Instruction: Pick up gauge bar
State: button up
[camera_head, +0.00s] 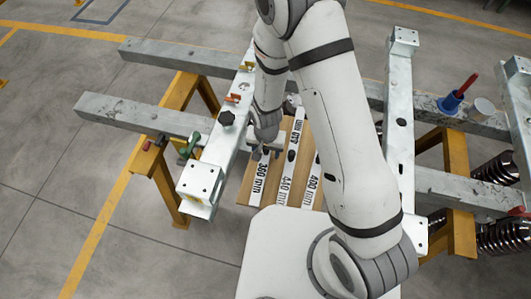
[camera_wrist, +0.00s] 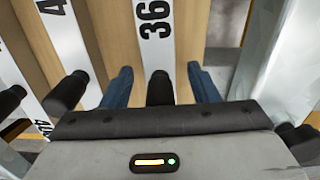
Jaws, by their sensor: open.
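White gauge bars lie side by side on a wooden board (camera_head: 246,189). The bar marked 360 mm (camera_head: 258,182) is leftmost in the head view, beside the 440 mm bar (camera_head: 286,185) and the 400 mm bar (camera_head: 311,190). My gripper (camera_wrist: 160,72) is open over the near end of the 360 bar in the wrist view. Its two blue fingers stand apart on either side of that bar's black knob (camera_wrist: 160,88). I cannot tell whether they touch it. My arm hides part of the board and bars in the head view.
A galvanised beam (camera_head: 213,167) with clamps runs close along the left of the board. Another beam (camera_head: 401,120) is on the right. Yellow trestles (camera_head: 170,190) hold the frame. A blue pot (camera_head: 450,102) stands at the right. The floor at left is clear.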

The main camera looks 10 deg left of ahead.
jog(key=shift+c, duration=0.5)
grip_shut()
jog(key=shift+r, duration=0.1)
